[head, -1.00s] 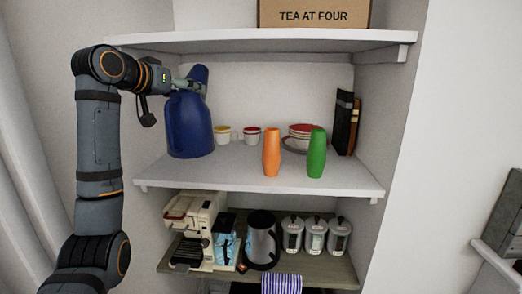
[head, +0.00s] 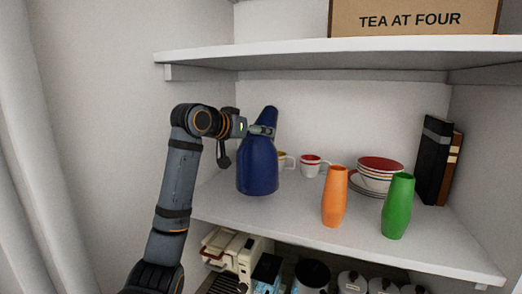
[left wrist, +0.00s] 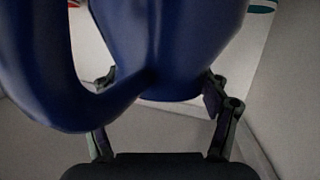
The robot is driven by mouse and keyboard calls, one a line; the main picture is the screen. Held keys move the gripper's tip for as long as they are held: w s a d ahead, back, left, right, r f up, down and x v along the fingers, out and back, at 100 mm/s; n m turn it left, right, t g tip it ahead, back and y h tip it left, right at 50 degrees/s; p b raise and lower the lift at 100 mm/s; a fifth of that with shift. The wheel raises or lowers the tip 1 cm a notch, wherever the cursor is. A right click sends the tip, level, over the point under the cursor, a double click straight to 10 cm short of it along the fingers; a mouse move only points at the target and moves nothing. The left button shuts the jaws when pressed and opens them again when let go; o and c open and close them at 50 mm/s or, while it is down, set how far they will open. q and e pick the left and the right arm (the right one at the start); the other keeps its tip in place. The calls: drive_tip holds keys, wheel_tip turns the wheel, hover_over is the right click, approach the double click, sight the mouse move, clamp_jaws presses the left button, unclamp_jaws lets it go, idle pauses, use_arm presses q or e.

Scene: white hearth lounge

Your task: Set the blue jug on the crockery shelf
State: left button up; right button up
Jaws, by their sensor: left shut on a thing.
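The blue jug (head: 257,168) stands upright at the left of the middle shelf (head: 285,215), which holds crockery. Its base appears to rest on the shelf surface. My left gripper (head: 264,130) is shut on the jug near its neck, coming from the left. In the left wrist view the jug (left wrist: 165,50) fills the upper picture, its curved handle at the left, with the fingers (left wrist: 160,95) on either side. My right gripper does not show.
Cups (head: 311,166) and stacked bowls (head: 380,172) stand behind. An orange vase (head: 335,197) and a green vase (head: 398,206) stand towards the front. Dark books (head: 433,160) are at the right. An upper shelf (head: 340,54) overhangs. Free shelf lies between jug and orange vase.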

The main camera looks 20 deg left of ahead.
sight(256, 146)
use_arm(q)
drive_tip(key=shift+s+d+f, duration=0.1)
drive_tip(key=shift+s+f, duration=0.05)
drive_tip(key=shift+f, duration=0.4)
drive_tip(key=shift+s+d+f, duration=0.1)
drive_tip(key=shift+s+f, duration=0.05)
drive_tip(key=shift+f, duration=0.35)
drive_tip(key=shift+a+f, duration=0.1)
drive_tip(key=shift+f, duration=0.65)
drive_tip(key=o, duration=1.4)
drive_tip(key=shift+f, duration=0.1)
drive_tip(key=o, duration=0.4)
drive_tip(key=shift+s, duration=0.2)
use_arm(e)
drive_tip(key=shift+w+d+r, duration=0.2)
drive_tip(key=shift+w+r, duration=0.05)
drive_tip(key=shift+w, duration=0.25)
use_arm(q)
drive_tip(key=shift+w, duration=0.1)
